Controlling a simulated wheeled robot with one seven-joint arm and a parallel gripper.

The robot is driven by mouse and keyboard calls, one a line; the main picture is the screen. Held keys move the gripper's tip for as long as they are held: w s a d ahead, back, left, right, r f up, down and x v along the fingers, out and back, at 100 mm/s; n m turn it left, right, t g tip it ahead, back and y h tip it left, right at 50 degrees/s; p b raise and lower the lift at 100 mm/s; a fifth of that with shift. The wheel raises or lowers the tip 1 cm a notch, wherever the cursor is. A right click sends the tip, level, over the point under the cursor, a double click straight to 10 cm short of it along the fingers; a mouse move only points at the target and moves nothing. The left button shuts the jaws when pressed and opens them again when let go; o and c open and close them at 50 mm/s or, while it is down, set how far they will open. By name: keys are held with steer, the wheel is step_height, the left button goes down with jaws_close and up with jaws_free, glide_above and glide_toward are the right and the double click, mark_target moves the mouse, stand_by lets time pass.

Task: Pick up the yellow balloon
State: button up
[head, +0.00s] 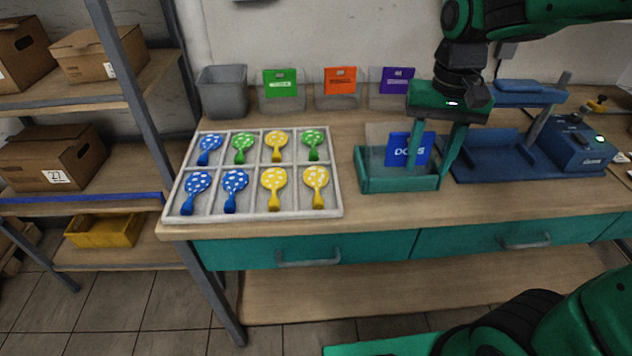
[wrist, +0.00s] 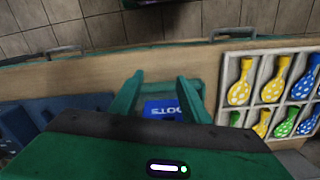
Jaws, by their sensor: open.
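A yellow balloon with white dots (head: 276,141) lies in the back row of a white divided tray (head: 252,216). Two more yellow balloons, one at the front middle (head: 273,180) and one at the front right (head: 316,178), lie in the front row. In the wrist view, yellow balloons (wrist: 240,90) show at the right edge. My gripper (head: 428,166) is open over the small teal bin (head: 400,184) with the blue "DOTS" card (head: 398,149), right of the tray and apart from the balloons. The card also shows between the fingers in the wrist view (wrist: 160,108).
Blue balloons (head: 197,184) and green balloons (head: 243,144) share the tray. A grey bin (head: 222,92) and bins with green (head: 280,83), orange (head: 340,80) and purple (head: 397,80) cards stand behind. A blue press (head: 500,152) stands right. A narrow bare strip separates tray and teal bin.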

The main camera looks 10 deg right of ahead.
steer(key=w+a+n, duration=0.1)
steer(key=w+a, duration=0.2)
steer(key=a, duration=0.7)
steer(key=n, duration=0.2)
glide_above(318, 196)
steer(key=f, duration=0.5)
steer(key=shift+w+a+f, duration=0.2)
steer(key=shift+f, duration=0.15)
steer(key=shift+s+d+f, duration=0.1)
steer(key=shift+s+f, duration=0.05)
steer(key=shift+f, duration=1.15)
steer(key=shift+s+d+f, duration=0.1)
steer(key=shift+s+f, duration=0.05)
steer(key=shift+f, duration=1.15)
steer(key=c, duration=0.9)
